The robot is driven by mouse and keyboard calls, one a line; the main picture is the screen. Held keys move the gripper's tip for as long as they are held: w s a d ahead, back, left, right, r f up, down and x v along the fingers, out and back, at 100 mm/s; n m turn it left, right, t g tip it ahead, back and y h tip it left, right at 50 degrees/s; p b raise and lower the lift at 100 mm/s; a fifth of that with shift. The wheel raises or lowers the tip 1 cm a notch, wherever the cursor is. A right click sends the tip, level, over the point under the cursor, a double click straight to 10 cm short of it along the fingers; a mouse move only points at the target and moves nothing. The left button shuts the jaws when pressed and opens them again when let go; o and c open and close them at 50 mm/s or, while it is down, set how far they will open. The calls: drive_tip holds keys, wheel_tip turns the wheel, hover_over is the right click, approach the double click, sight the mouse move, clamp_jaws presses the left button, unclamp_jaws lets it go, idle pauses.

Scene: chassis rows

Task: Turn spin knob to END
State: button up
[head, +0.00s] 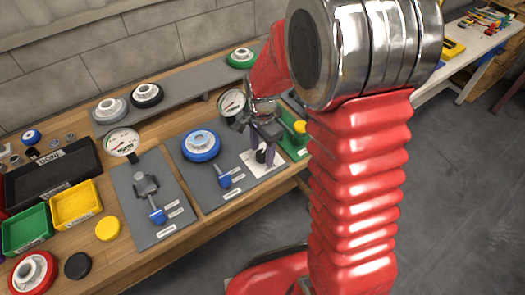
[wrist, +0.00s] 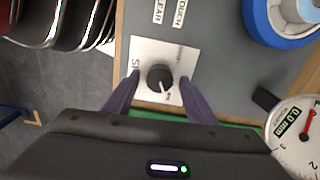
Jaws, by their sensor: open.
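The spin knob (wrist: 160,77) is a black round knob on a white label plate (wrist: 149,52) in the wrist view. A light pointer line on it points down and slightly right in the picture. The plate's small lettering is too small or too covered to read fully. My gripper (wrist: 159,80) is open, with one purple finger on each side of the knob; I cannot tell whether either finger touches it. In the head view, my gripper (head: 264,138) is above the knob (head: 263,156) and the white plate (head: 250,163).
A blue-rimmed wheel (head: 201,145) and a blue switch (head: 224,181) share the grey panel. A dial gauge (head: 232,102) stands behind my gripper and shows at right in the wrist view (wrist: 298,135). A green block with a yellow knob (head: 299,127) is close on the right.

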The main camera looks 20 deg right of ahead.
sight(262, 153)
wheel_tip(262, 153, up, 13)
idle(0.5)
idle(0.5)
drive_tip(key=s+r+n+t, duration=0.2)
drive_tip(key=s+r+n, duration=0.3)
drive_tip(key=s+n, duration=0.2)
drive_tip(key=s+r+n+t, duration=0.3)
drive_tip(key=s+n, duration=0.3)
drive_tip(key=s, duration=0.5)
drive_tip(key=shift+s+r+n+t, duration=0.3)
drive_tip(key=shift+s+r+n, duration=0.1)
drive_tip(key=shift+r, duration=0.5)
